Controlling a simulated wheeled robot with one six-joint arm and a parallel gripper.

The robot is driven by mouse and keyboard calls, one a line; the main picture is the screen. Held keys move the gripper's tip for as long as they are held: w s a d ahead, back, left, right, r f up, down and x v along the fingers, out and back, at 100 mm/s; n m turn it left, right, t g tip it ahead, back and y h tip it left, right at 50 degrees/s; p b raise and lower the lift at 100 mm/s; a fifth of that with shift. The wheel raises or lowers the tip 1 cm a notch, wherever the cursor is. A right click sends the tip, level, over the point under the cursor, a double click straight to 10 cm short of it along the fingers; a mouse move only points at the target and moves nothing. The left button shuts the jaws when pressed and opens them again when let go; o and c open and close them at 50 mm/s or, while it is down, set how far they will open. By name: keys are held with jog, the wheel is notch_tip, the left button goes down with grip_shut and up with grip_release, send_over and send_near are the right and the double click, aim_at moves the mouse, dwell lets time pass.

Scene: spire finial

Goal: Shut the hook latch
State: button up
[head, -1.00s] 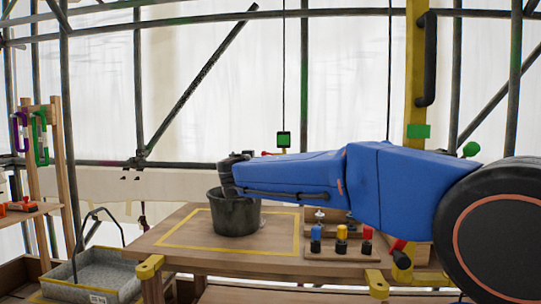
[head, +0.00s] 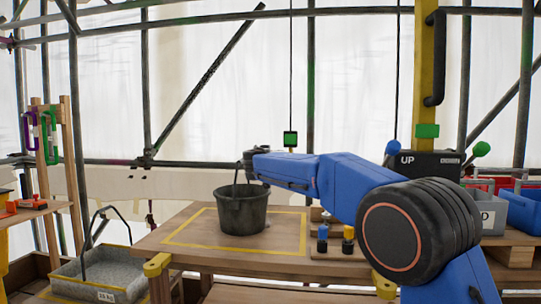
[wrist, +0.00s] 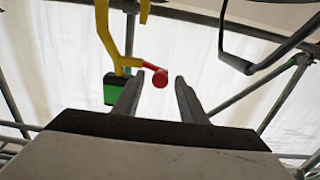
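In the wrist view, a yellow hook-shaped piece (wrist: 104,38) hangs at upper left, with a red round-ended knob (wrist: 160,78) at its lower right end. My gripper (wrist: 156,78) is open; the knob appears between the fingertips with gaps on both sides. I cannot tell how far beyond the tips it lies or whether the latch is open. A green-and-black box (wrist: 116,88) is beside the left finger. In the head view my gripper (head: 247,158) is above the black bucket (head: 242,212); the yellow piece and knob are not visible there.
The bucket stands inside a yellow outline on the wooden table (head: 190,262), its handle (head: 236,178) raised near my gripper. A green box (head: 290,138) hangs on a cord.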

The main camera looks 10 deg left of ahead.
jog(key=shift+w, duration=0.65)
jog(key=shift+c, duration=0.5)
grip_shut()
